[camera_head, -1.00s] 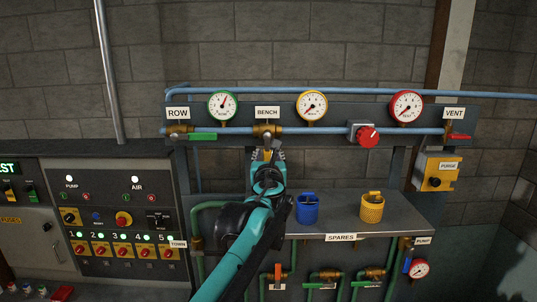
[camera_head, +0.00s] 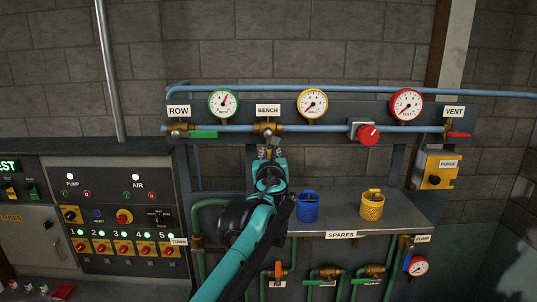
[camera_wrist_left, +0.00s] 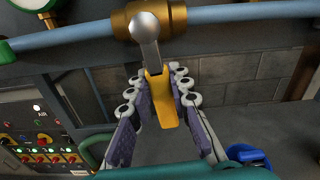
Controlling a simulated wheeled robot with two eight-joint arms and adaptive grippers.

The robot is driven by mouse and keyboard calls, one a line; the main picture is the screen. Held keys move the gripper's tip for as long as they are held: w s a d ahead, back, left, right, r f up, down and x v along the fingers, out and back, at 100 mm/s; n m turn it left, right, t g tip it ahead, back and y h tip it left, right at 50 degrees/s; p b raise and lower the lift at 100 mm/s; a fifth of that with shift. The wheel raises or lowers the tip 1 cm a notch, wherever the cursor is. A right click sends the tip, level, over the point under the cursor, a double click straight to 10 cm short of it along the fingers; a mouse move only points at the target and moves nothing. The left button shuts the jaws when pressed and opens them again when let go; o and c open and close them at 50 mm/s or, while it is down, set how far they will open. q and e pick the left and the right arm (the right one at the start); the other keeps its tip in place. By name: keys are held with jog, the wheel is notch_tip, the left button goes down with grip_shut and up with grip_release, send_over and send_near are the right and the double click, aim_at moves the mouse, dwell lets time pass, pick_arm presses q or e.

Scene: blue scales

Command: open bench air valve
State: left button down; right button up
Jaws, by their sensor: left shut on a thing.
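The bench air valve (camera_head: 268,129) is a brass body on the blue pipe, under the BENCH label (camera_head: 268,110). In the left wrist view the valve body (camera_wrist_left: 150,18) has a metal lever with a yellow grip (camera_wrist_left: 160,95) hanging straight down, across the pipe. My left gripper (camera_head: 269,153) is just below the valve, shut on the yellow grip, with a finger (camera_wrist_left: 135,90) on each side of it. In the head view the gripper hides most of the lever. My right gripper is not in view.
A row valve with a green lever (camera_head: 203,135) is to the left. A red knob (camera_head: 368,135) and a vent valve with a red lever (camera_head: 459,135) are to the right. Blue (camera_head: 307,208) and yellow (camera_head: 372,207) spares stand on the shelf (camera_head: 410,217) below, right of my arm.

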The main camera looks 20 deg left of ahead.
pick_arm(q)
jog(key=w+d+r+n+p, duration=0.1)
jog(key=d+r+n+p, duration=0.2)
jog(key=n, duration=1.4)
jog(key=shift+w+d+r, duration=0.2)
jog(key=shift+d+r, duration=0.75)
jog(key=shift+r, duration=0.4)
jog(key=c, duration=1.4)
grip_release()
jog(key=shift+o, duration=0.2)
jog(key=v, duration=1.2)
jog(key=shift+s+r, duration=0.1)
